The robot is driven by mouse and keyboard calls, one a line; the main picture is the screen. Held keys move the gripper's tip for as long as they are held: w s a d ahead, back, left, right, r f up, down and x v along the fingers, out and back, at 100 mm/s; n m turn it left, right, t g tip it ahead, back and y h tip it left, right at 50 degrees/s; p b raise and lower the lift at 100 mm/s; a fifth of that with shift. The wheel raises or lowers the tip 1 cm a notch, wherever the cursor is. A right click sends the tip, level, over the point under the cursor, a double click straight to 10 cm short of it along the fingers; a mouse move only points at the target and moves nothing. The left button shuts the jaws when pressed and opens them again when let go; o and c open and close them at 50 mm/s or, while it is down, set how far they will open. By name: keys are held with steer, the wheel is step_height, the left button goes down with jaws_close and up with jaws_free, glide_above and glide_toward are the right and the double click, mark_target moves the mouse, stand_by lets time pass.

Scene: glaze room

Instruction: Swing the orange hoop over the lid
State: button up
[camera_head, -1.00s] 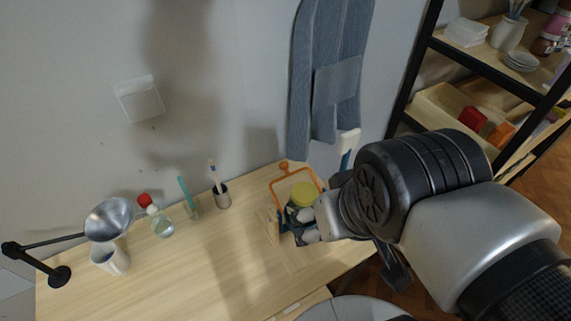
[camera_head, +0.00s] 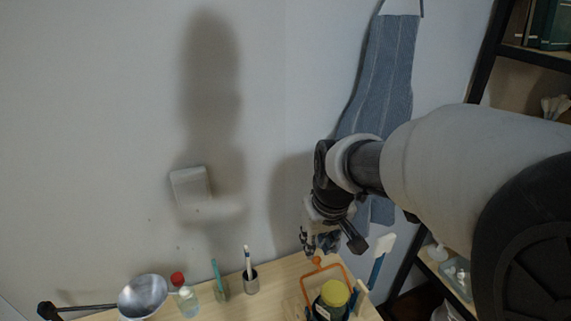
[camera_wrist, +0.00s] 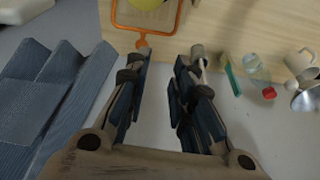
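A dark jar with a yellow lid (camera_head: 335,293) stands at the right end of the bench; only a slice of the lid (camera_wrist: 148,3) shows at the top of the wrist view. The orange hoop (camera_head: 345,270) rises on the wall side of the lid, not over it. Its round knob (camera_head: 316,261) is at the middle of its far bar. In the wrist view the hoop (camera_wrist: 118,23) has its knob (camera_wrist: 142,42) close to the left fingertip. My gripper (camera_head: 318,246) is near the wall beyond the hoop. Its fingers (camera_wrist: 166,62) are apart with nothing between them.
A blue-grey apron (camera_head: 385,75) hangs close behind my gripper. A brush with a white end (camera_head: 384,244) stands right of the jar. A pen cup (camera_head: 251,285), bottle (camera_head: 187,300) and metal bowl (camera_head: 143,296) stand left. A black-framed shelf (camera_head: 490,50) is at right.

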steer(key=shift+n+g, duration=0.4)
steer(key=w+f, duration=0.2)
steer(key=w+a+f+p, duration=0.1)
steer(key=w+f, duration=0.3)
steer(key=w, duration=0.1)
steer(key=shift+a+f, duration=0.2)
steer(key=shift+a, duration=0.15)
jaws_close()
step_height(320, 180, down, 11)
steer(key=w+b, duration=0.2)
steer(key=s+r, duration=0.2)
steer(key=s, duration=0.1)
steer(key=shift+s+d+r, duration=0.2)
steer(key=shift+r, duration=0.1)
steer(key=shift+b, duration=0.3)
